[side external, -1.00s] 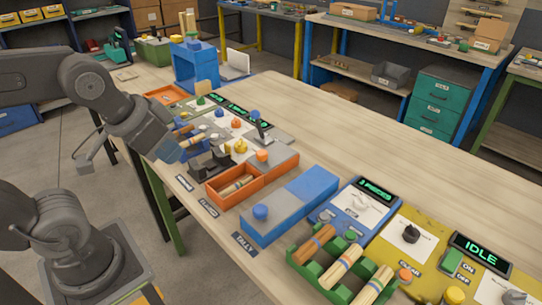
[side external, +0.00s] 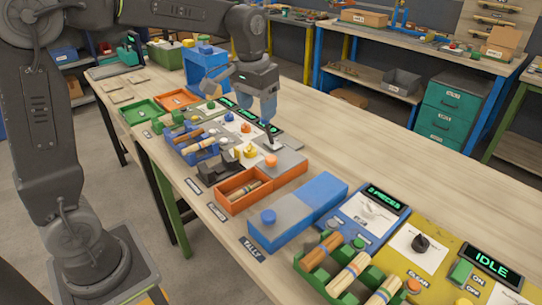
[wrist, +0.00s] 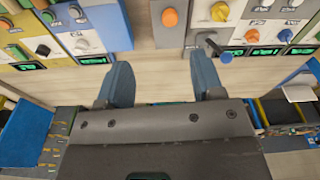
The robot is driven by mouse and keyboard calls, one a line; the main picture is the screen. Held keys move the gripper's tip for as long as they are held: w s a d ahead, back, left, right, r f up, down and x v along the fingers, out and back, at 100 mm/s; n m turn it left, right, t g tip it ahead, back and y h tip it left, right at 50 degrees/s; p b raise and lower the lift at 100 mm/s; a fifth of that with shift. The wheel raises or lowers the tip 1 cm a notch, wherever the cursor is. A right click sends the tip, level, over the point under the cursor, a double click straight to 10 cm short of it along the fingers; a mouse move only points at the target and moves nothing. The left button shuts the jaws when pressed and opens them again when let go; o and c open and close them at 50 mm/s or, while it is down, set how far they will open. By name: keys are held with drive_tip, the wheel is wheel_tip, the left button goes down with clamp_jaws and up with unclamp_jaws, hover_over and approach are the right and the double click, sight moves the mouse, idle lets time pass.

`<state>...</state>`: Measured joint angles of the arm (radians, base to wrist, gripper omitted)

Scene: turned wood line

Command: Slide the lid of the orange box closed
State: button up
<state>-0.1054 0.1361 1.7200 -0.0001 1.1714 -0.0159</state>
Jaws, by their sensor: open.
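The orange box (side external: 236,206) stands on the table in the side external view. Its near part is uncovered, with turned wooden pieces (side external: 246,190) inside. Its grey lid (side external: 288,162), with an orange knob (side external: 271,160), lies over the far part. In the wrist view the lid (wrist: 168,38) and its knob (wrist: 169,17) show at the top, beyond the fingers. My gripper (side external: 268,119) is above the far side of the row, behind the lid and apart from it. In the wrist view my gripper (wrist: 163,83) is open, with nothing between its blue fingers.
A blue box (side external: 322,190) with a grey lid stands just right of the orange box. A white panel (side external: 240,135) with coloured knobs and a lever is to the left, close to my gripper. A green rack (side external: 325,280) of wooden pieces stands nearer. The table's far side is clear.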

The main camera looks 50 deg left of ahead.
drive_tip(key=g, duration=0.1)
hover_over(270, 158)
wheel_tip(270, 158, down, 4)
wheel_tip(270, 158, down, 14)
drive_tip(key=shift+w+r, duration=0.1)
drive_tip(key=shift+w, duration=0.05)
clamp_jaws()
idle(0.7)
